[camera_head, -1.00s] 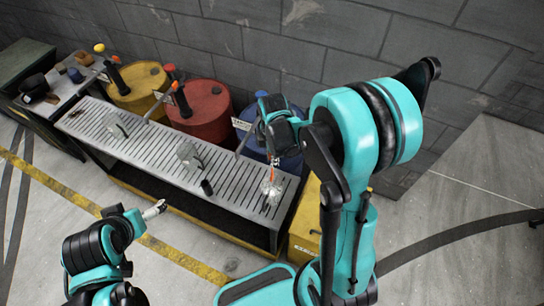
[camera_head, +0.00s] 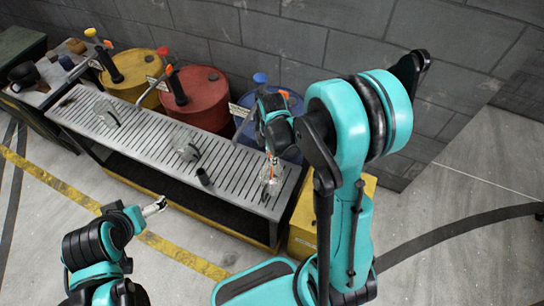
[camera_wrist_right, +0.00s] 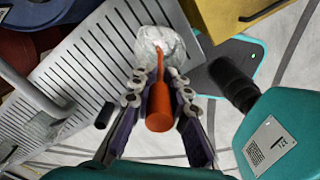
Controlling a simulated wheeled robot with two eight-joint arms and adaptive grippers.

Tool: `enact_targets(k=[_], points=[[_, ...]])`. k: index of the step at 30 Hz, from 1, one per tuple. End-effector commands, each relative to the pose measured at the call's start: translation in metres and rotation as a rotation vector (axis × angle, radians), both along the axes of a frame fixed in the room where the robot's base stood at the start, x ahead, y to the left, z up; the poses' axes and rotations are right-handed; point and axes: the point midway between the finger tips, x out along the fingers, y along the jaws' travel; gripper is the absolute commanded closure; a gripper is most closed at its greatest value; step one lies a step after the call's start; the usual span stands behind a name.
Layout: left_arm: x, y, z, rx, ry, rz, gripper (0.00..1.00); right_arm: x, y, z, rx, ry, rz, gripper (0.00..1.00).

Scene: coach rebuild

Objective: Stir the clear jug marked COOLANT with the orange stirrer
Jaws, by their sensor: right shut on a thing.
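The orange stirrer (camera_wrist_right: 158,108) is in my right gripper (camera_wrist_right: 158,88), whose fingers are closed on its handle. Its thin shaft runs down into a clear jug (camera_wrist_right: 160,42) in the right wrist view. In the head view this jug (camera_head: 271,179) stands at the right end of the slotted bench, below my right gripper (camera_head: 270,148). Its marking cannot be read. Two other clear jugs stand on the bench, one at the middle (camera_head: 185,147) and one at the left (camera_head: 107,114). My left gripper (camera_head: 154,207) is empty, in front of the bench; its opening is unclear.
The slotted grey bench (camera_head: 150,137) has a small dark cylinder (camera_head: 204,177) near its front edge. Yellow (camera_head: 135,75), red (camera_head: 197,98) and blue (camera_head: 291,78) drums stand behind it. A yellow box (camera_head: 302,228) is at its right end. Open floor lies in front.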

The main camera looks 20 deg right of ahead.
Motion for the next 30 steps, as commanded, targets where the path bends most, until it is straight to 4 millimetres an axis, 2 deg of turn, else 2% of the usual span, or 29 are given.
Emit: enact_targets(k=[1, 21, 30], points=[[0.0, 0.0, -0.008, 0.0, 0.0, 0.0, 0.04, 0.0, 0.0, -0.008, 0.0, 0.0, 0.0, 1.0], [0.0, 0.0, -0.059, 0.0, 0.0, 0.0, 0.04, 0.0, 0.0, -0.064, 0.0, 0.0, 0.0, 1.0], [0.0, 0.0, -0.071, 0.0, 0.0, 0.0, 0.04, 0.0, 0.0, -0.077, 0.0, 0.0, 0.0, 1.0]])
